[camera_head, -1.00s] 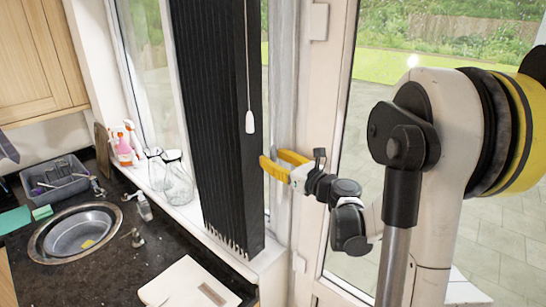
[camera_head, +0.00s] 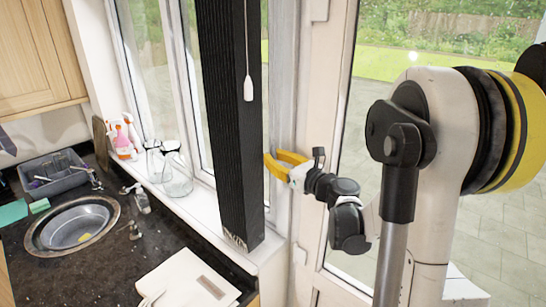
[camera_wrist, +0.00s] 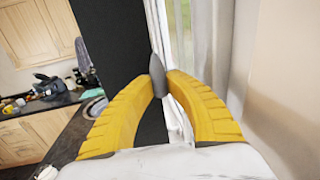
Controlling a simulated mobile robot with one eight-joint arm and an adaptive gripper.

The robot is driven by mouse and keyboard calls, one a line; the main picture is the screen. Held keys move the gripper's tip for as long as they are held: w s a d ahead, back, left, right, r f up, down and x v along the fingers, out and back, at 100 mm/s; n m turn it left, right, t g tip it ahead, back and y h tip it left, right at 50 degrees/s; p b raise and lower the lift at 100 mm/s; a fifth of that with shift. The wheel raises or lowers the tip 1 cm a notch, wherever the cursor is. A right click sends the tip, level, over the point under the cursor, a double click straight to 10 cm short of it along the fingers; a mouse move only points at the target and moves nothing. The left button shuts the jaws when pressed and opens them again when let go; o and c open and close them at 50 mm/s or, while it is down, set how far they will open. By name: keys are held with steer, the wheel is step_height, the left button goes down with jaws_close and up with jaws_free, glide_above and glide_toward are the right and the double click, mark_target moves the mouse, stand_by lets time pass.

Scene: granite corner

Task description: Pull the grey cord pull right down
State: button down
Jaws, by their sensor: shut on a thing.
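The grey cord pull (camera_wrist: 158,75) is a small tapered piece between the two yellow fingertips of my gripper (camera_wrist: 160,85) in the wrist view. The gripper is shut on it. In the head view my gripper (camera_head: 272,160) is just right of the black blind (camera_head: 228,140), near the window's right frame. I cannot make out the grey pull or its cord there. A white cord pull (camera_head: 248,88) hangs on a thin cord in front of the blind, higher than my gripper. The blind is gathered into a narrow upright stack.
A dark counter holds a round sink (camera_head: 72,224), a grey dish rack (camera_head: 55,176) and a white board (camera_head: 190,280). Glass jars (camera_head: 176,172) and bottles (camera_head: 124,140) stand on the window sill. A glazed door (camera_head: 440,130) is behind my arm.

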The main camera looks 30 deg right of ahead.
steer(key=shift+f, duration=0.35)
steer(key=c, duration=1.3)
jaws_free()
steer(key=shift+c, duration=0.2)
steer(key=shift+s, duration=0.1)
steer(key=s+d, duration=0.2)
steer(key=s, duration=0.9)
steer(key=shift+s+d, duration=0.15)
steer(key=shift+s, duration=0.2)
